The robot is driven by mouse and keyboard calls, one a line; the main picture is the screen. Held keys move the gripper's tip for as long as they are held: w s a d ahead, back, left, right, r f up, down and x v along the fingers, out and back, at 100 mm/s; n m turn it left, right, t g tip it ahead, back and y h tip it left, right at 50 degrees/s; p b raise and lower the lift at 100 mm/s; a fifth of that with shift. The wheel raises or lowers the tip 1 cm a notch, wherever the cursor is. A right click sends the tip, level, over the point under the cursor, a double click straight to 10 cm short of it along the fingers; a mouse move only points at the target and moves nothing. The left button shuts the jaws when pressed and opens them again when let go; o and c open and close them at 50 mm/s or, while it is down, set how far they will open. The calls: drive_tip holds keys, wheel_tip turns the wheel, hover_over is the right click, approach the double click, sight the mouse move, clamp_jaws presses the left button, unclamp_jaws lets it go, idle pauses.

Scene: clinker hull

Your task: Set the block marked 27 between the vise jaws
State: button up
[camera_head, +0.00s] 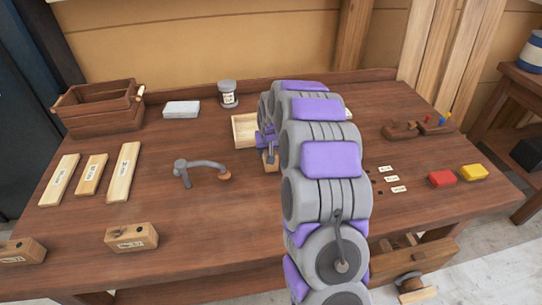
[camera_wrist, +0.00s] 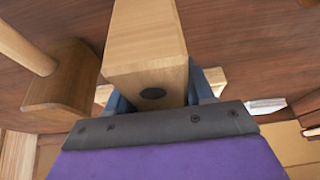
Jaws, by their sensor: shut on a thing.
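My gripper (camera_head: 266,142) is at the middle of the bench, left of my arm, its fingers purple and grey. It is shut on a pale wooden block (camera_head: 271,160), which fills the upper middle of the wrist view (camera_wrist: 145,35). A dark oval mark shows on the block's near face; I cannot read a number. My gripper's dark blue fingers (camera_wrist: 158,92) lie on both sides of it in that view. A wooden vise-like fitting (camera_head: 400,245) is at the bench's front right, partly hidden by my arm. Two labelled blocks, one at front left (camera_head: 131,238) and one at the corner (camera_head: 22,251), have unreadable labels.
Labelled slats (camera_head: 91,175) and a crate (camera_head: 101,107) are at left; red (camera_head: 441,179) and yellow (camera_head: 474,172) blocks are at right. The front middle is clear.

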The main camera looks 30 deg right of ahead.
drive_tip(key=shift+w, duration=0.45)
drive_tip(key=f, duration=0.2)
drive_tip(key=d+f+b, duration=0.1)
drive_tip(key=shift+d+f, duration=0.2)
drive_tip(key=shift+f, duration=0.2)
drive_tip(key=shift+r, duration=0.1)
drive_tip(key=shift+a, duration=0.35)
drive_tip(key=o, duration=1.1)
drive_tip(key=shift+a, duration=0.2)
drive_tip(key=shift+o, duration=1)
drive_tip(key=shift+d, duration=0.4)
